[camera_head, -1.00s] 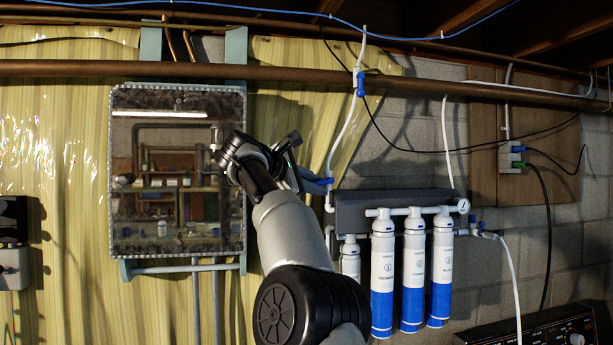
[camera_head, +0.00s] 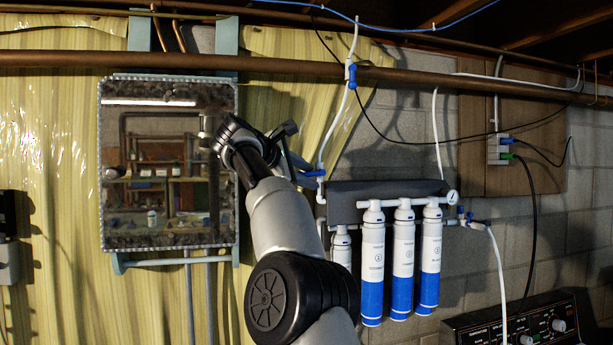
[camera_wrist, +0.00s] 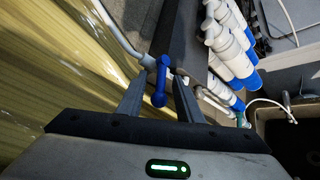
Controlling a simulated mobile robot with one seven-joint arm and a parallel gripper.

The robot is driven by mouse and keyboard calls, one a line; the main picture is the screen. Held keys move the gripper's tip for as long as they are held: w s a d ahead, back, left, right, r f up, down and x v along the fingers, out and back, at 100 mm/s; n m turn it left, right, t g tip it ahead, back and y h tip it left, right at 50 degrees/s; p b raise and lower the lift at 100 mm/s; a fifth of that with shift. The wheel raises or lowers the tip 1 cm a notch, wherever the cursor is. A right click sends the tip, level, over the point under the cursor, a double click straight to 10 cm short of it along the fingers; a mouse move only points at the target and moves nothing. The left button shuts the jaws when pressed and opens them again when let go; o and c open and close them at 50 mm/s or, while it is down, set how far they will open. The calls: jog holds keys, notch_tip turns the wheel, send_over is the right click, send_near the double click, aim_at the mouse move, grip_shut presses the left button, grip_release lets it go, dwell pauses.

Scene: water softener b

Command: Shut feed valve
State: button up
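A valve with a blue lever handle (camera_wrist: 161,82) sits on the white pipe at the filter unit's left end. In the wrist view the handle stands between the two fingers of my gripper (camera_wrist: 162,77). The fingers are open, with a gap visible on each side of the handle. In the head view my gripper (camera_head: 296,150) is at this blue handle (camera_head: 314,173), left of the filters; my arm hides part of the area. Another blue valve (camera_head: 352,76) is on the white tube above, and one more (camera_head: 465,217) is at the unit's right end. No label shows which is the feed valve.
Several white and blue filter cartridges (camera_head: 402,262) hang under a dark bracket (camera_head: 385,197). A mirror (camera_head: 168,210) hangs on the left behind my arm. A copper pipe (camera_head: 430,78) crosses above. A control panel (camera_head: 515,325) is at lower right.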

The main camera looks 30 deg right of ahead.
jog(key=b+v, duration=0.1)
jog(key=v, duration=1.6)
jog(key=shift+a+b, duration=0.2)
jog(key=shift+b, duration=0.1)
jog(key=shift+c, duration=0.5)
